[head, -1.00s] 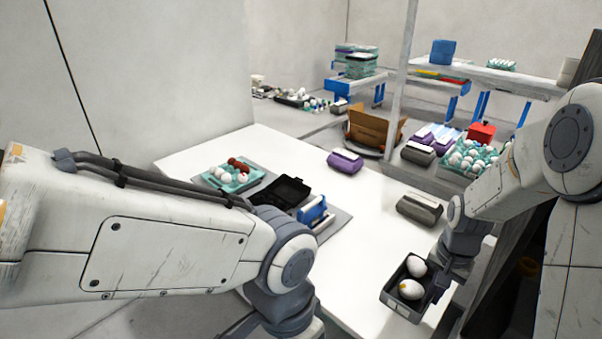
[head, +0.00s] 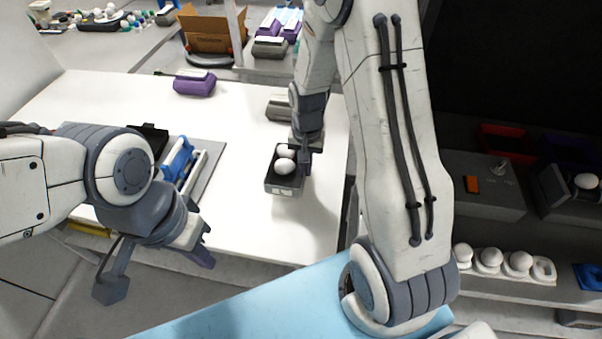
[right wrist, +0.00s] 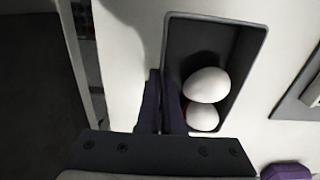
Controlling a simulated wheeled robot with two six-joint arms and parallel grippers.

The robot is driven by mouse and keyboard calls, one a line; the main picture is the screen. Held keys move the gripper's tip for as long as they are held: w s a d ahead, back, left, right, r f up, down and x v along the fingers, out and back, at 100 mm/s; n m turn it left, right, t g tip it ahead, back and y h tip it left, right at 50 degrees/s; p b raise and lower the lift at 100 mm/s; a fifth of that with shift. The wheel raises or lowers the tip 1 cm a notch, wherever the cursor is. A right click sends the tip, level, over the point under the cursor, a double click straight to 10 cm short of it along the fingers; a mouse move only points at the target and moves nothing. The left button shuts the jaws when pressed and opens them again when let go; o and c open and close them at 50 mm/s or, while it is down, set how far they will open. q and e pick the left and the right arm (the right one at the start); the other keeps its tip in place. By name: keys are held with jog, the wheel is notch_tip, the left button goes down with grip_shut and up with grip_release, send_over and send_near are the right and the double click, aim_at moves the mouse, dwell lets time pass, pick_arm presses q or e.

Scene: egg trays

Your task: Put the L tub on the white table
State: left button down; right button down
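The tub (head: 284,187) is dark grey, open-topped and upright, with two white eggs (head: 285,163) in it and a small pale marking on its front that is too small to read. It is at the right part of the white table (head: 240,222). I cannot tell whether it touches the tabletop or hangs just above. My right gripper (head: 303,160) is at its right side. In the right wrist view its fingers (right wrist: 162,105) close around one long wall of the tub (right wrist: 258,50). My left gripper (head: 155,276) is spread open and empty at the table's front edge.
A grey case (head: 280,108) lies just behind the tub and a purple case (head: 195,82) farther back left. A grey mat (head: 212,165) with a blue-handled item (head: 178,160) lies left. The tabletop between mat and tub is clear. A dark shelf with egg holders (head: 520,262) stands right.

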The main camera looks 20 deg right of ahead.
notch_tip(320, 180, down, 5)
jog(key=shift+r+p, duration=0.1)
jog(key=shift+p, duration=0.2)
jog(key=shift+f, duration=0.2)
jog(key=c, duration=1.1)
grip_release()
